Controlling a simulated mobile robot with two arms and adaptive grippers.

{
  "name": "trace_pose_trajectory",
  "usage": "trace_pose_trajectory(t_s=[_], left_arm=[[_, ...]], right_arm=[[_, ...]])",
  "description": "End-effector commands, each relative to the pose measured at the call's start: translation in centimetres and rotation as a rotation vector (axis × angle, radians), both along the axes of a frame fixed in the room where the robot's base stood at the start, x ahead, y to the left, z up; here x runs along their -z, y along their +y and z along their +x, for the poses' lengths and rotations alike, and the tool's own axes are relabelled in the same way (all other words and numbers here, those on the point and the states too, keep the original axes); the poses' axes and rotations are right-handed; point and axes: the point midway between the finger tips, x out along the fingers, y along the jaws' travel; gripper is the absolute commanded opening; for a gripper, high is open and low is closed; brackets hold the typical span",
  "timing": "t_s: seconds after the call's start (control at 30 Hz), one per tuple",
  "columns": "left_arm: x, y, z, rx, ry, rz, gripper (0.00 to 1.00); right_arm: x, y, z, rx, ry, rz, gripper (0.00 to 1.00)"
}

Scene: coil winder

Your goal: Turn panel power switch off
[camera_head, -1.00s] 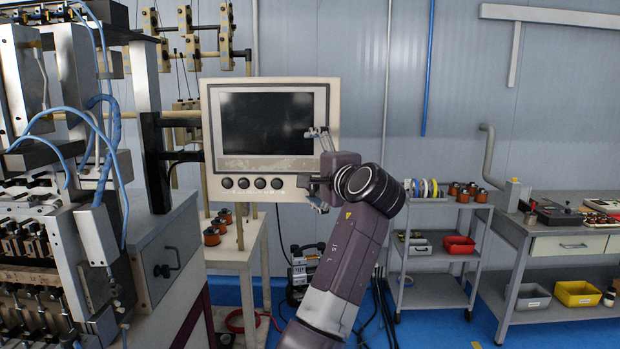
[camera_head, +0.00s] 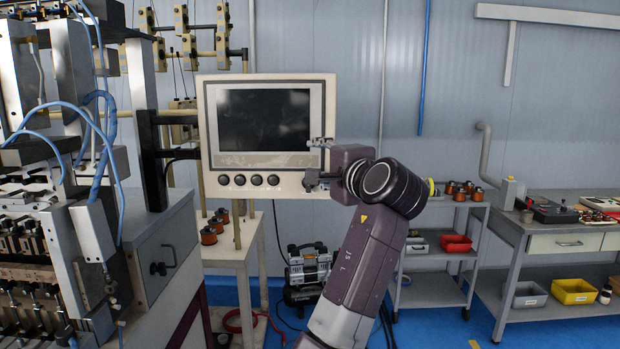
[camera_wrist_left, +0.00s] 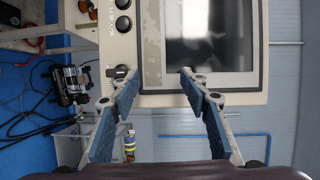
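The control panel (camera_head: 326,100) is a pale upright box with a dark screen (camera_head: 264,120) and a row of round black knobs (camera_head: 240,180) beneath it. My left gripper (camera_head: 312,163) is at the panel's lower right, its fingers pointing left across the panel face. In the left wrist view the gripper (camera_wrist_left: 158,75) is open with nothing between its fingers, and the panel (camera_wrist_left: 150,35) lies beyond the tips. A small dark part (camera_wrist_left: 120,71) on the panel, possibly the switch, sits beside the left-hand fingertip; contact is unclear. My right gripper is out of view.
The winding machine (camera_head: 165,250) stands at the left, beside a small table (camera_head: 235,254) under the panel. A compressor (camera_head: 308,268) is on the floor behind my arm. A grey shelf cart (camera_head: 432,292) and a workbench (camera_head: 505,265) stand at the right.

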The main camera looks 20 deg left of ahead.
Motion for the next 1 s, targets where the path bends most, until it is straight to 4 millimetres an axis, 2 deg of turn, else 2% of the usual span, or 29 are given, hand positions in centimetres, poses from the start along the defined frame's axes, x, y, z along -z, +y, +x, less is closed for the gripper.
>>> trace_pose_trajectory(t_s=[0.1, 0.33, 0.6, 1.0], left_arm=[[0.6, -0.5, -0.6, -0.001, 0.010, -0.005, 0.41], [1.0, -1.3, -1.7, -0.004, 0.018, -0.008, 0.41], [1.1, -2.2, -3.0, -0.005, 0.020, -0.009, 0.41], [1.0, -2.2, -3.1, -0.006, 0.023, -0.009, 0.41]], right_arm=[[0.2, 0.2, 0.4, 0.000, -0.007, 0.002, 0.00], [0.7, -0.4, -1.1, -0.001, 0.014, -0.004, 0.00], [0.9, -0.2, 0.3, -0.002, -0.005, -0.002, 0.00], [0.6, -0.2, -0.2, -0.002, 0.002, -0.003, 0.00]])
